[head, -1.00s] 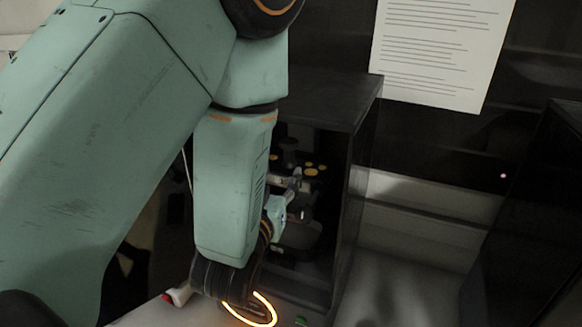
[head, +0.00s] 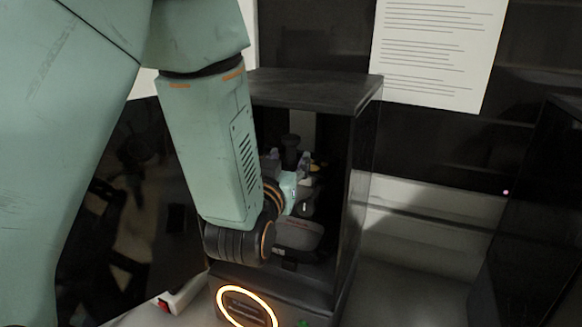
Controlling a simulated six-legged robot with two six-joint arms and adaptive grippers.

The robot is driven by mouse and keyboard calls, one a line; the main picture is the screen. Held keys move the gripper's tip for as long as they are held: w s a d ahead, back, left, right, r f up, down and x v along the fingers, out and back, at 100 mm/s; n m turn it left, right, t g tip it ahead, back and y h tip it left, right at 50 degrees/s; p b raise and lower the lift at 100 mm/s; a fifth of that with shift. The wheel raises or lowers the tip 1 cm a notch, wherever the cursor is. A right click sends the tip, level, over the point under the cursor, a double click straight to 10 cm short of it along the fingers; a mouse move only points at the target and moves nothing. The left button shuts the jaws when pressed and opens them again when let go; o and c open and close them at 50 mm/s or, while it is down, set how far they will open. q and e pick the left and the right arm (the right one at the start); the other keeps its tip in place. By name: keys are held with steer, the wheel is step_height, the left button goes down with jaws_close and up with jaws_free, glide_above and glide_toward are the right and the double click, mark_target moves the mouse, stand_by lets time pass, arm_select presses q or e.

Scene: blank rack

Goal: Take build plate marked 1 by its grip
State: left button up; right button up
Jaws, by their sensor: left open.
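My left gripper (head: 288,165) reaches into an open-fronted dark cabinet (head: 318,90), with its two fingers apart. A dark knob-like part (head: 291,146) shows between and beyond the fingers; I cannot tell whether it is the plate's grip, and I see no contact. I cannot make out a build plate or a mark 1. A dark grey rounded block (head: 300,234) sits inside the cabinet below the gripper. My left wrist hides the left part of the interior. My right gripper is not in view.
The cabinet's right wall (head: 362,180) stands close beside the gripper. An orange glowing ring (head: 247,286) is on its front base. A printed sheet (head: 438,50) hangs behind, and another dark cabinet (head: 535,210) stands at right. The pale surface between the cabinets is clear.

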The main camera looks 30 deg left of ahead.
mark_target(290, 157)
arm_select(q)
steer(key=x, duration=0.4)
steer(key=shift+a+f, duration=0.2)
steer(key=shift+f, duration=0.2)
steer(key=shift+s+d+r, duration=0.25)
steer(key=shift+s+r, duration=0.05)
steer(key=shift+s, duration=0.2)
steer(key=shift+c, duration=0.3)
steer(key=shift+s+r, duration=0.1)
steer(key=shift+s, duration=0.05)
steer(key=shift+c, duration=0.7)
steer(key=shift+w+a+f, duration=0.15)
steer(key=shift+w+f, duration=0.15)
steer(key=shift+w, duration=0.15)
steer(key=c, duration=0.5)
steer(key=shift+s, duration=0.1)
steer(key=shift+c, duration=1.3)
steer(key=shift+s+r, duration=0.15)
steer(key=shift+s, duration=0.05)
jaws_close()
